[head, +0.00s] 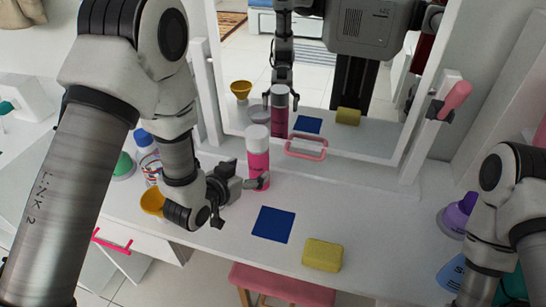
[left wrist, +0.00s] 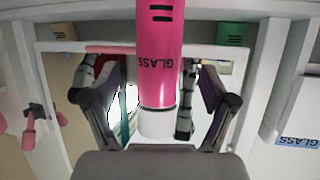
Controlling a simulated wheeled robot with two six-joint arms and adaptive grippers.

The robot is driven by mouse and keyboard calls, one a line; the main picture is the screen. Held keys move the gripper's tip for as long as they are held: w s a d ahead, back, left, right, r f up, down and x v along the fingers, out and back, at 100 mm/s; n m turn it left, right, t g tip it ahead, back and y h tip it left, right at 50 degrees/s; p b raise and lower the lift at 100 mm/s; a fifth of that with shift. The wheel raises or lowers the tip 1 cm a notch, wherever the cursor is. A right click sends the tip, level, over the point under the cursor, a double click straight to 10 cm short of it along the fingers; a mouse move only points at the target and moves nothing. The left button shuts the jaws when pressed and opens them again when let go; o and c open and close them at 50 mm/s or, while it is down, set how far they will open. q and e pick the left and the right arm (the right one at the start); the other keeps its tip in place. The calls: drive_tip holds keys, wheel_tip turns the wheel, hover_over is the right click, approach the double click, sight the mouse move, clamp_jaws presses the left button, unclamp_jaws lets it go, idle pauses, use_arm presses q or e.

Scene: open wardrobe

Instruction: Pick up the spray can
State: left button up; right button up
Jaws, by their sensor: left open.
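The spray can (head: 258,160) is pink with a white cap and stands upright on the white tabletop, in front of the mirror. My left gripper (head: 240,197) is open beside its lower part in the head view. In the left wrist view the pink can (left wrist: 160,60), lettered "GLASS", appears upside down between the two spread fingers of my left gripper (left wrist: 160,98). Gaps show on both sides of the can, so no grip on it is visible. My right arm shows at the right edge of the head view, but its gripper is out of frame.
A blue square (head: 273,224) and a yellow sponge (head: 322,255) lie right of the can. The mirror (head: 350,142) stands behind it. A yellow cup (head: 153,201) and a blue-capped bottle (head: 147,157) are left, near my arm.

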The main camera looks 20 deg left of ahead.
sight(253, 168)
use_arm(q)
drive_tip(key=shift+d+r, duration=0.1)
drive_tip(key=shift+d, duration=0.05)
drive_tip(key=p+x, duration=0.1)
drive_tip(key=x, duration=0.4)
drive_tip(key=shift+w+f, duration=0.25)
drive_tip(key=shift+s+r, duration=0.15)
drive_tip(key=shift+s, duration=0.05)
drive_tip(key=c, duration=1.5)
